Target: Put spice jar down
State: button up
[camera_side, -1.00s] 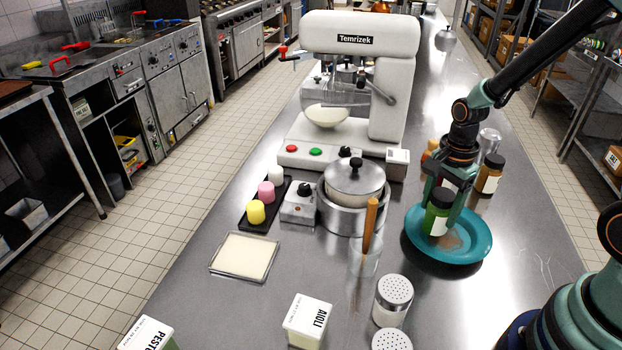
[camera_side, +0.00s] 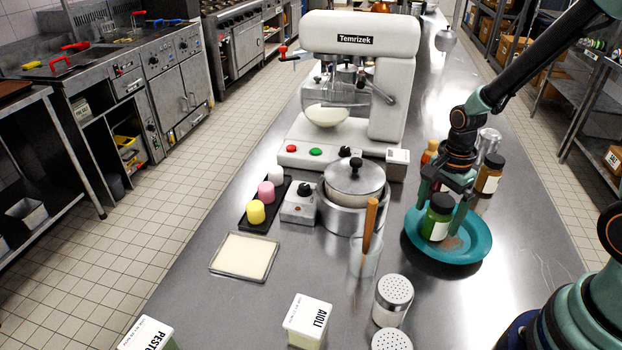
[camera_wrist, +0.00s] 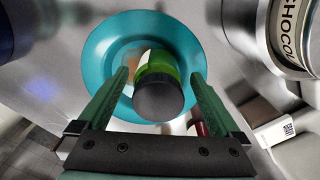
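The spice jar (camera_side: 438,222) is green with a dark lid and a pale label. It stands upright on the teal plate (camera_side: 484,240), beside a brownish patch on the plate. My gripper (camera_side: 441,216) is open around the jar, with one finger on each side. In the wrist view the jar (camera_wrist: 158,92) shows lid-first between the spread fingers of my gripper (camera_wrist: 160,76), with a gap on both sides. The plate (camera_wrist: 100,50) lies beneath it there.
Other jars, including a brown one (camera_side: 489,174), stand just behind the plate. A lidded pot (camera_side: 352,205) and a glass with a wooden-handled tool (camera_side: 367,240) are to the left. A shaker (camera_side: 393,299) stands in front. The counter right of the plate is clear.

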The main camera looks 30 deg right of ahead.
jog(key=shift+r, duration=0.15)
notch_tip(320, 180, up, 12)
jog(key=shift+f, duration=0.1)
jog(key=s+a+r+n+t, duration=0.1)
jog(key=r+n, duration=0.3)
jog(key=n, duration=0.5)
jog(key=s+a+r+n+t, duration=0.2)
jog(key=a+r+n+t, duration=0.2)
jog(key=n, duration=0.5)
jog(key=shift+s+a+r+t, duration=0.2)
jog(key=shift+r+t, duration=0.1)
